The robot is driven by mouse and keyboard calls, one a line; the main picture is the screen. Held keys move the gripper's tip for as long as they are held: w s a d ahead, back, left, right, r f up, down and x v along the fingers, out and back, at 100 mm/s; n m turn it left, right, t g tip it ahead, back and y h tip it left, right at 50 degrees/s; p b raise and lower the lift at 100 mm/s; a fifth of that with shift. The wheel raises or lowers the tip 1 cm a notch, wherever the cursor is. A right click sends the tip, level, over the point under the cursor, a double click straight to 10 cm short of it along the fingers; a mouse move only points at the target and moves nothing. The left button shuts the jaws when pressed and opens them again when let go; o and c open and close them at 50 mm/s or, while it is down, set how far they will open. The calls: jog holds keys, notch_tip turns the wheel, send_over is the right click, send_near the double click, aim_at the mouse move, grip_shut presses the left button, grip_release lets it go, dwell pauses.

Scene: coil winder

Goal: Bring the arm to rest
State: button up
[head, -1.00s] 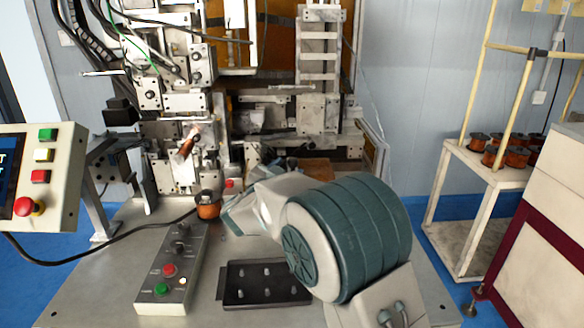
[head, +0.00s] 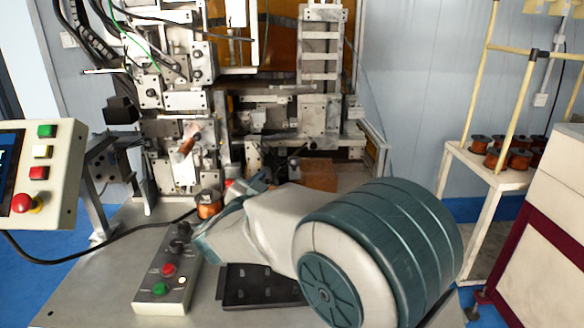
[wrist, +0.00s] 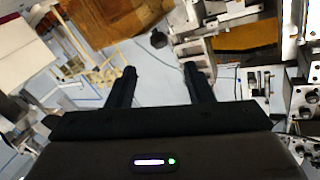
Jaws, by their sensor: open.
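My gripper shows in the wrist view (wrist: 158,85), with its two dark fingers apart and nothing between them. In the head view my arm's white and teal links reach over the machine table (head: 95,285) from the lower right. The fingers are hidden there behind my own arm. The wrist view is tilted, with the machine's metal parts on its right side and the rack on its left.
The coil winder (head: 185,130) stands at the back. A copper coil spool (head: 208,204) stands close to my arm. A button box (head: 165,280) and a black tray (head: 240,290) lie in front. A rack (head: 486,165) with several spools stands right. A control panel (head: 42,172) is at left.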

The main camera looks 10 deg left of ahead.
jog(key=s+d+n+g+y, duration=0.2)
jog(key=d+n+g+y, duration=0.2)
jog(key=d+n+y, duration=0.5)
jog(key=s+d+f+m+g+h, duration=0.1)
jog(key=s+d+f+g, duration=0.2)
jog(key=s+d, duration=0.4)
jog(key=s+d+f+g+h, duration=0.2)
jog(key=s+d+f+g, duration=0.2)
jog(key=s+d, duration=0.3)
jog(key=s+d+f+m+g+h, duration=0.1)
jog(key=s+d+f+g, duration=0.2)
jog(key=s+d, duration=0.5)
jog(key=s, duration=0.3)
jog(key=shift+s+f+m+g+h, duration=0.2)
jog(key=shift+f+m+g+h, duration=0.1)
jog(key=shift+f, duration=0.05)
